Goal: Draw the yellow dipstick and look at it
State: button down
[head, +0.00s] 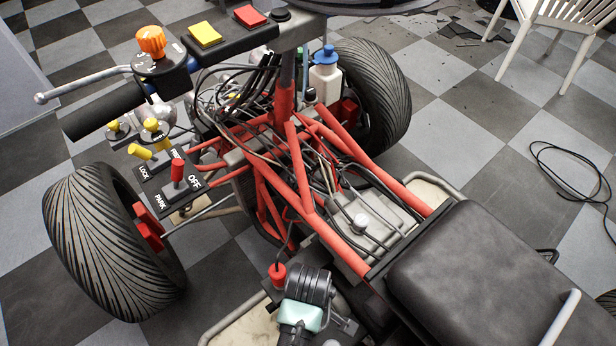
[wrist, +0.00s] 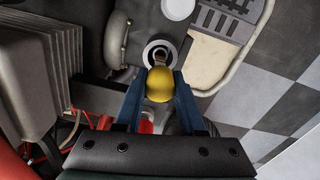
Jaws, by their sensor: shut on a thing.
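The yellow dipstick shows as a round yellow knob (wrist: 159,84) in the wrist view. My gripper (wrist: 160,88) is shut on it, with one blue finger on each side of the knob. Just beyond the knob is a round pale collar with a dark opening (wrist: 160,50), in line with the knob. A short bit of metal shows between knob and opening. I cannot tell how much of the stick is inside. In the head view the knob and my fingertips are hidden at the bottom of the picture.
A finned grey engine block (wrist: 40,75) stands close on the left in the wrist view, and a cream footboard (wrist: 212,62) on the right. In the head view, red frame tubes (head: 300,165) and the black seat (head: 470,265) surround the area. Levers marked LOCK and PARK are further left.

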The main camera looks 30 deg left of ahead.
notch_tip(320, 180, up, 7)
jog(key=p, duration=0.3)
jog(key=shift+p, duration=0.4)
notch_tip(320, 180, up, 6)
jog(key=p, duration=0.6)
jog(key=shift+f+p, duration=0.25)
jog(key=shift+p, duration=0.05)
